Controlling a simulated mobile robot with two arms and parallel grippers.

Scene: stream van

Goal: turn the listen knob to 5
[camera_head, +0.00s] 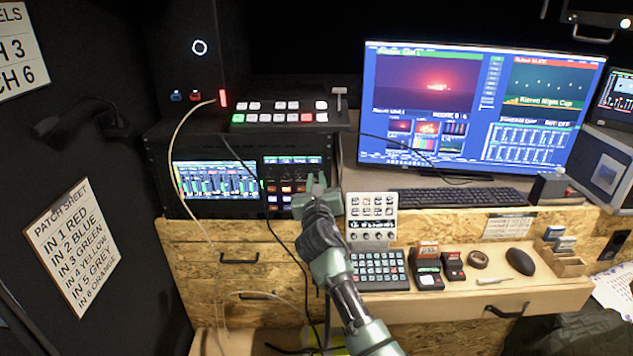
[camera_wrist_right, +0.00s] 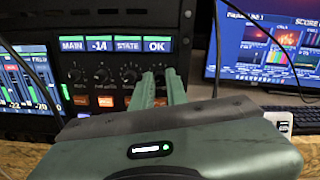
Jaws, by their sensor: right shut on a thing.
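The rack panel (camera_wrist_right: 60,22) carries a row of small dark knobs under a strip of displays reading MAIN, -14, STATE and OK (camera_wrist_right: 157,44). My right gripper (camera_wrist_right: 160,78) is at the right end of this row, its two green fingers shut around the rightmost knob. I take this as the listen knob; its label is too small to read, and the fingers hide most of the knob and its pointer. The other knobs (camera_wrist_right: 103,75) are free to its left. In the head view my right gripper (camera_head: 316,186) reaches the panel and covers its right part. My left gripper is not in view.
Lit buttons (camera_wrist_right: 106,101) sit just below the knobs. A video switcher (camera_head: 285,112) stands on top of the rack. A white button panel (camera_head: 371,215) is close to the right of my gripper, with a keyboard (camera_head: 445,196) beyond. Cables hang in front of the rack.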

